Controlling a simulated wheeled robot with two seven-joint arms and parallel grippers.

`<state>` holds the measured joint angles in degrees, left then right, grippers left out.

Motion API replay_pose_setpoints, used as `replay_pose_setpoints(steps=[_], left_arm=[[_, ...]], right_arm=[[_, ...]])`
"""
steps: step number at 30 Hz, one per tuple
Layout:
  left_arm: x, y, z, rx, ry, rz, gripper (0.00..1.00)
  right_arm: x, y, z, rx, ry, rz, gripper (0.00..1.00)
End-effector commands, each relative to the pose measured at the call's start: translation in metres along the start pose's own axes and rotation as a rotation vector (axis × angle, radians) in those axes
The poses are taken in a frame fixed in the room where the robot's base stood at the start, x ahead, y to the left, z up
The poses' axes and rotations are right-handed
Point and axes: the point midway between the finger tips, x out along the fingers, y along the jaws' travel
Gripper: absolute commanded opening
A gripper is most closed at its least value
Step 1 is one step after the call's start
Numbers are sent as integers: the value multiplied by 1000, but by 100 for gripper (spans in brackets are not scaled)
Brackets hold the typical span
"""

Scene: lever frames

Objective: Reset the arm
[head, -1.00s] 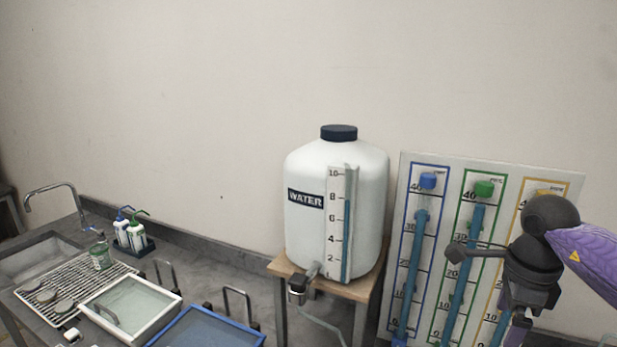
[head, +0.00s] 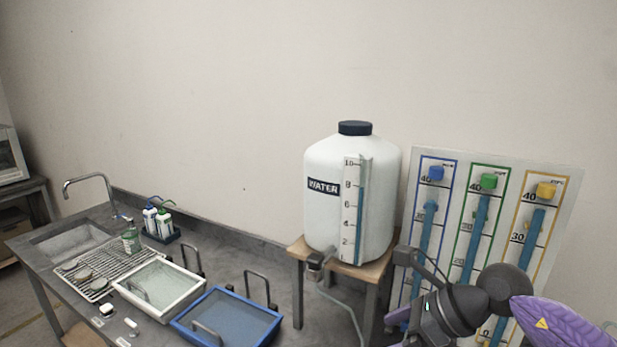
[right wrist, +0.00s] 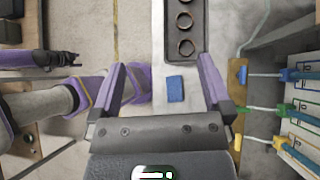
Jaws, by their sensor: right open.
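My right arm comes in from the right in the head view. Its dark wrist (head: 450,312) is in front of the lower part of the gauge board (head: 573,215); its fingers do not show clearly there. In the right wrist view my right gripper (right wrist: 162,66) has its two purple fingers wide apart, with nothing between them. The blue, green and yellow levers (right wrist: 283,75) are to the right of the fingers, apart from them. Purple and dark arm parts (right wrist: 45,60), apparently of my left arm, are at the left of that view. Its jaw state is unclear.
A white water tank (head: 335,215) stands on a wooden stand (head: 375,272) left of the board. A white tray (head: 187,300) and a blue tray (head: 270,328) lie on the bench by the sink (head: 75,240). A blue block (right wrist: 175,90) shows below the open fingers.

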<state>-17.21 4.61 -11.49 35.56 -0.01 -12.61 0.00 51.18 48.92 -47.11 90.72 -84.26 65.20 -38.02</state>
Motion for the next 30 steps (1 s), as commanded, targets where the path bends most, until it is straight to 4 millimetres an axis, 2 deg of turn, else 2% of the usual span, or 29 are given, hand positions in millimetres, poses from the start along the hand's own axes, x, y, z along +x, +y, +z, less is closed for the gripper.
replay_pose_setpoints(steps=[1, 3, 4, 5, 6, 8, 10, 11, 12, 14, 15, 16, 17, 18, 21, 26, 27, 30], left_arm=[[0, 0, 0, 0, 0, 0, 59], [0, 0, 0, 0, 0, 0, 59], [0, 0, 0, 0, 0, 0, 59], [0, 0, 0, 0, 0, 0, 59], [0, 0, 0, -1, 0, 0, 59], [0, 0, 0, -1, -1, 0, 59], [0, 0, 0, -1, -1, 0, 59], [0, 0, 0, -1, -1, 0, 59], [0, 0, 0, -1, -1, 0, 59], [0, 0, 0, -1, -1, 0, 59], [0, 0, 0, -1, -1, 0, 59], [0, 0, 0, -1, -1, 0, 59], [0, 0, 0, -1, -1, 0, 59], [0, 0, 0, -1, -1, 0, 59], [0, 0, 0, -1, -1, 0, 59], [0, 0, 0, -1, -1, 0, 59], [10, 0, 1, -1, -1, 0, 59], [34, 1, 4, -1, -3, 1, 59]], right_arm=[[16, 16, 18, 51, -130, 41, 100], [31, 41, 54, 199, -396, 108, 100], [32, 50, 71, 292, -526, 139, 100], [30, 57, 86, 410, -664, 171, 100], [23, 62, 101, 609, -853, 212, 100], [6, 53, 104, 987, -1126, 250, 100], [-7, 33, 72, 1496, -1379, 239, 100], [-8, 27, 48, 1717, -1457, 212, 100], [-5, 25, 13, 1999, -1530, 159, 100], [3, 33, -36, 2358, -1585, 55, 100], [9, 43, -63, 2551, -1593, -21, 100], [13, 53, -81, 2679, -1589, -79, 100], [17, 63, -98, -2670, 1506, 134, 100], [21, 78, -117, -2599, 1376, 199, 100], [29, 120, -155, -2436, 1100, 339, 100], [31, 192, -194, -2193, 744, 524, 100], [46, 194, -210, -2172, 714, 547, 100], [88, 184, -250, -2173, 707, 572, 100]])
